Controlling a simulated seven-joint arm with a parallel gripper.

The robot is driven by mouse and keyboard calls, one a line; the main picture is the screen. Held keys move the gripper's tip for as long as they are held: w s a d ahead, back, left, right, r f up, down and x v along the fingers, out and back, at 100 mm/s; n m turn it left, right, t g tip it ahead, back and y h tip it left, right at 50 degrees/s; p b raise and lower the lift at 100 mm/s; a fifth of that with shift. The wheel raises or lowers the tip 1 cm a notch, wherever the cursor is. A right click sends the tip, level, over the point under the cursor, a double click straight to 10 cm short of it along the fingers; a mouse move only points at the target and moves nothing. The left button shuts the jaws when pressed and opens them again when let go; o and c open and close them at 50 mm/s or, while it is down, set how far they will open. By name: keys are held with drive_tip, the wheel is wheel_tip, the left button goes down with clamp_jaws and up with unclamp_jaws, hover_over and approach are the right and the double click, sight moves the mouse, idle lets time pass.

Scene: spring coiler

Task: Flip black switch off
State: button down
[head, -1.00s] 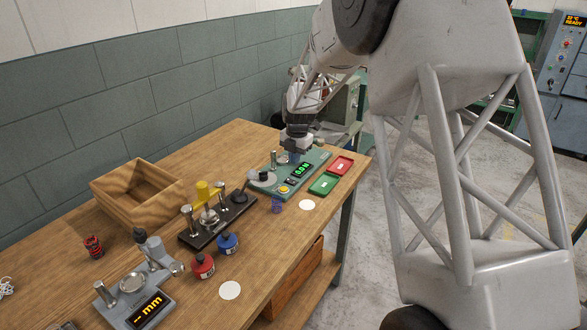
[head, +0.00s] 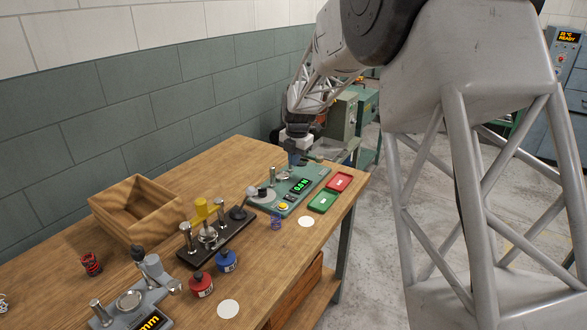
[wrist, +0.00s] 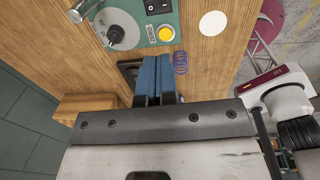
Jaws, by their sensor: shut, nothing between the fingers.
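The black switch (wrist: 158,6) is a small rocker with white marks, at the top edge of the wrist view. It sits on the green tester (head: 262,203), above a yellow button (wrist: 166,34) and beside a grey dial (wrist: 117,30). In the head view the switch is too small to read. The tester's display (head: 301,186) is lit green. My gripper (wrist: 155,62) has blue fingers, shut and empty. In the wrist view its tips are below the yellow button, apart from the switch. In the head view the gripper (head: 292,160) is over the tester's far end.
A blue spring (head: 276,222) stands beside the tester, near a white disc (head: 306,221). Green (head: 322,202) and red (head: 341,181) trays lie to the right. A black fixture (head: 190,258) with a yellow knob, two bottles (head: 201,285) and a wooden box (head: 136,181) stand to the left.

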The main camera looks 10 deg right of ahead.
sight(287, 196)
drive_tip(key=shift+w+a, duration=0.3)
drive_tip(key=shift+a, duration=0.05)
drive_tip(key=f, duration=0.4)
drive_tip(key=a+f, duration=0.1)
drive_tip(key=f, duration=0.4)
drive_tip(key=w+f, duration=0.1)
drive_tip(key=f, duration=0.3)
drive_tip(key=shift+w+a+f, duration=0.1)
drive_tip(key=shift+a+f, duration=0.05)
drive_tip(key=shift+f, duration=0.25)
drive_tip(key=shift+f, duration=0.2)
idle(0.4)
